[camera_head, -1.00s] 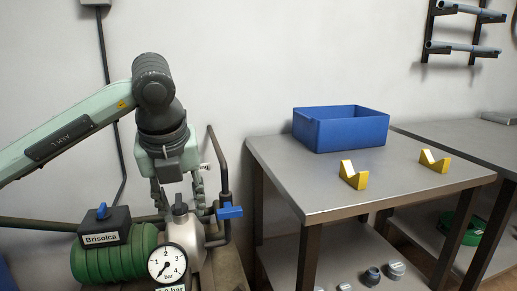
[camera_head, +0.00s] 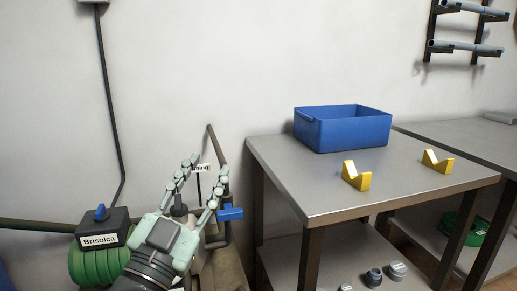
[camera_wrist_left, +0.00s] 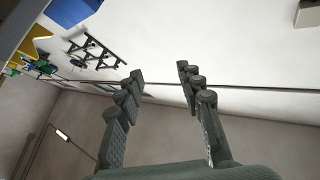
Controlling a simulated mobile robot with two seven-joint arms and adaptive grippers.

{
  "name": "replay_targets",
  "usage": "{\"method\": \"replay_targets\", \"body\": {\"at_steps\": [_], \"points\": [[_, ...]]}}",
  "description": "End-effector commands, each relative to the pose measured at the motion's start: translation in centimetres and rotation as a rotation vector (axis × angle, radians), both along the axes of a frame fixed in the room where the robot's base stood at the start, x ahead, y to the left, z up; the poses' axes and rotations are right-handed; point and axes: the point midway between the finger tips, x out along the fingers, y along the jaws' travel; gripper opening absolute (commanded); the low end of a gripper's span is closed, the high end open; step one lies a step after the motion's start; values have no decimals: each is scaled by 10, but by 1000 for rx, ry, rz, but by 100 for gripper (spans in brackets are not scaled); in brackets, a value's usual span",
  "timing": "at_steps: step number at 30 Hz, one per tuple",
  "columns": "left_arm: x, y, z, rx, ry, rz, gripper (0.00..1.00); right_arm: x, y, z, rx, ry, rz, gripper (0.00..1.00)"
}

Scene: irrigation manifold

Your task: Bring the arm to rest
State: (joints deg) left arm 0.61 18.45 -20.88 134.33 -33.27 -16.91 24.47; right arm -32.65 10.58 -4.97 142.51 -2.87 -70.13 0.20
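My left gripper (camera_head: 209,178) shows low in the head view, left of the steel table, with its fingers pointing up and away. Its two fingers are spread apart with nothing between them that it holds. In the left wrist view my left gripper (camera_wrist_left: 160,80) is also open, with only wall and room behind the gap. A small white label behind the fingers in the head view is partly hidden. My right gripper is in neither view.
Behind my left gripper are a green pump (camera_head: 88,266) marked Brisolca, a blue-handled valve (camera_head: 230,213) and pipes. To the right, a steel table (camera_head: 300,195) bears a blue bin (camera_head: 345,133) and two yellow V-blocks (camera_head: 356,177), (camera_head: 437,162).

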Motion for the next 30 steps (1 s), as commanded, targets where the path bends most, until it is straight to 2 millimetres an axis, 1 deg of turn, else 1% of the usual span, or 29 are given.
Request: {"method": "replay_targets", "body": {"at_steps": [1, 2, 3, 4, 5, 6, 8, 9, 12, 15, 18, 25, 26, 30], "points": [[4, 20, -34, -24, 123, 65, 37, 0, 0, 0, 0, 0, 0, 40], [6, 32, -54, -33, 195, 102, 37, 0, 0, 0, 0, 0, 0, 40], [5, 46, -81, -42, 293, 148, 37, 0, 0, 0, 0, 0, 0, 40], [3, 56, -102, -46, 364, 178, 37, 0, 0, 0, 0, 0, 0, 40], [-1, 65, -122, -47, 434, 206, 37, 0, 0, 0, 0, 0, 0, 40], [-8, 76, -148, -47, 526, 239, 37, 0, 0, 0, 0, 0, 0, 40], [-21, 88, -183, -43, 653, 276, 37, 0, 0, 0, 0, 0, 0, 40], [-31, 95, -204, -37, 728, 297, 37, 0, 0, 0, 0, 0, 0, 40], [-57, 107, -246, -22, 889, 329, 37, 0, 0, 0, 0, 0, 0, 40], [-82, 115, -278, -6, 1020, 347, 37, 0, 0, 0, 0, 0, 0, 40], [-108, 120, -304, 8, 1137, 355, 37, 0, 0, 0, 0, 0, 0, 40], [-164, 127, -347, 46, 1360, 354, 37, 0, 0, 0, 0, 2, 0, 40], [-162, 131, -351, 52, 1382, 366, 37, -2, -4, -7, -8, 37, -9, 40], [-170, 146, -389, 71, 1496, 408, 37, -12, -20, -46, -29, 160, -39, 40]]}}
